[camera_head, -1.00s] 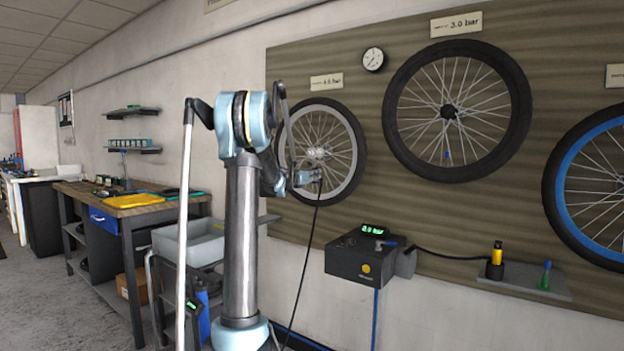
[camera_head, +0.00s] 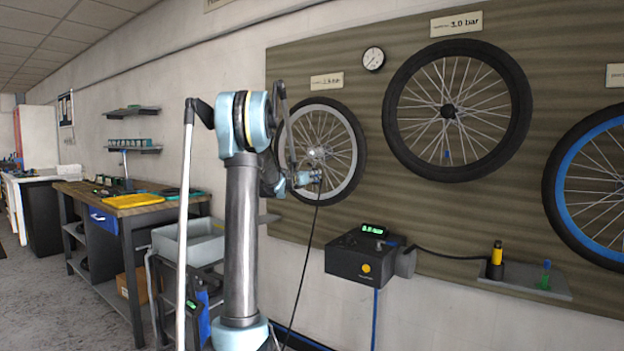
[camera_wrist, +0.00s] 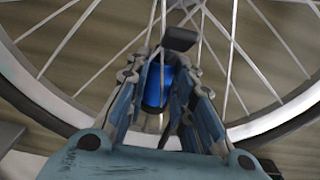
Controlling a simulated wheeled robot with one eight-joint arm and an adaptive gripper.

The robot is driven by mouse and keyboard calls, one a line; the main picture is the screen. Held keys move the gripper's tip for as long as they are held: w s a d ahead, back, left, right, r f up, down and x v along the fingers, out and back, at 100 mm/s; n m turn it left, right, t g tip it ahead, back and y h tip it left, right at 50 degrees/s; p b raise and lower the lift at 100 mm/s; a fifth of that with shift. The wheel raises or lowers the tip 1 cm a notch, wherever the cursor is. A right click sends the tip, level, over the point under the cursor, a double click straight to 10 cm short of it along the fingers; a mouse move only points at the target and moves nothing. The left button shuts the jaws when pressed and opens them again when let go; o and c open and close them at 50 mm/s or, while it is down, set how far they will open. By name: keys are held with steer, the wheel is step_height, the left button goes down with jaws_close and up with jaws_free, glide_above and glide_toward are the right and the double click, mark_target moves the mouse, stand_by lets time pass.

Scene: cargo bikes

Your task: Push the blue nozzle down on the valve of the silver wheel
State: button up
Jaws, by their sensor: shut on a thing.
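The silver wheel (camera_head: 346,124) hangs at the left end of the board, partly behind my arm in the head view. In the wrist view its pale rim (camera_wrist: 258,125) runs on both sides of my gripper. In the wrist view my gripper (camera_wrist: 172,75) is shut on the blue nozzle (camera_wrist: 153,86), which sits between the fingers, near the rim. A black hose hangs down from it. The valve is hidden, and whether the nozzle touches it cannot be told.
A larger wheel (camera_head: 517,95) and a blue-rimmed wheel (camera_head: 562,170) hang to the right. A black pump box (camera_head: 350,264) with a green display is below. A shelf (camera_head: 540,283) holds a yellow nozzle (camera_head: 497,252) and a green one (camera_head: 546,273). A workbench (camera_head: 120,210) stands left.

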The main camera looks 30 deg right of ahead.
steer(key=shift+f, duration=0.6)
stand_by(1.3)
steer(key=o, duration=1.1)
steer(key=shift+o, duration=0.4)
steer(key=v, duration=1)
stand_by(0.4)
